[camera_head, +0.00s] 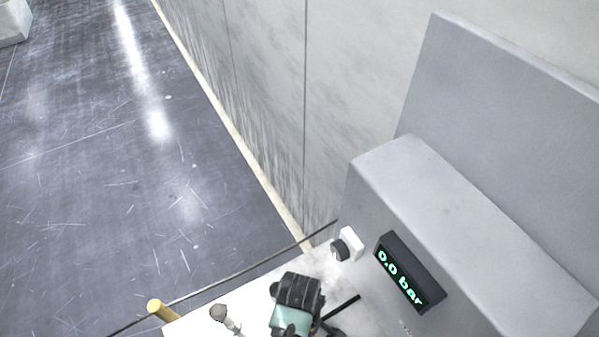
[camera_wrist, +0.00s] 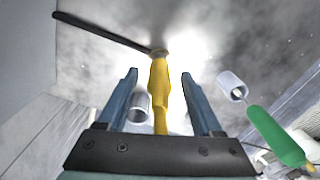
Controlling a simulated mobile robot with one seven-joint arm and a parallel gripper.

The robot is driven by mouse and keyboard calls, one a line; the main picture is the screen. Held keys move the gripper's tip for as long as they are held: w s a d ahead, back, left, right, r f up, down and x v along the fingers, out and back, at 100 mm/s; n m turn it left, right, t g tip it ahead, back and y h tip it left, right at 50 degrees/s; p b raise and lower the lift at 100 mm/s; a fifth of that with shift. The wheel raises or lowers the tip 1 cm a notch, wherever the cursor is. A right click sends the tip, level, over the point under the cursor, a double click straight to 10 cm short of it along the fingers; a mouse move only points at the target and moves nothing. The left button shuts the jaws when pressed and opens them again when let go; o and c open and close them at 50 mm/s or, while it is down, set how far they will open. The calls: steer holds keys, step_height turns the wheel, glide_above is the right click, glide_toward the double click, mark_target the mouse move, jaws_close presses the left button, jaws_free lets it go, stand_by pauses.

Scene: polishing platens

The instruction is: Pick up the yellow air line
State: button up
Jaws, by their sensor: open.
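The yellow air line (camera_wrist: 159,92) shows in the wrist view as a yellow fitting with a dark hose (camera_wrist: 100,32) running from its far end to the upper left. My gripper (camera_wrist: 160,76) is open, with one blue finger on each side of the yellow fitting. Gaps show between the fitting and both fingers. The fitting's near end is hidden behind the gripper's dark body.
A green fitting (camera_wrist: 272,132) and a pale open cylinder (camera_wrist: 231,84) lie right of my gripper. Another pale cylinder (camera_wrist: 140,106) is beside the left finger. A grey cabinet with a display (camera_head: 408,272) reading 0.0 bar and a dark knob (camera_head: 340,249) stands at the right.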

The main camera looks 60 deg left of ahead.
steer(key=shift+f, duration=0.4)
jaws_close()
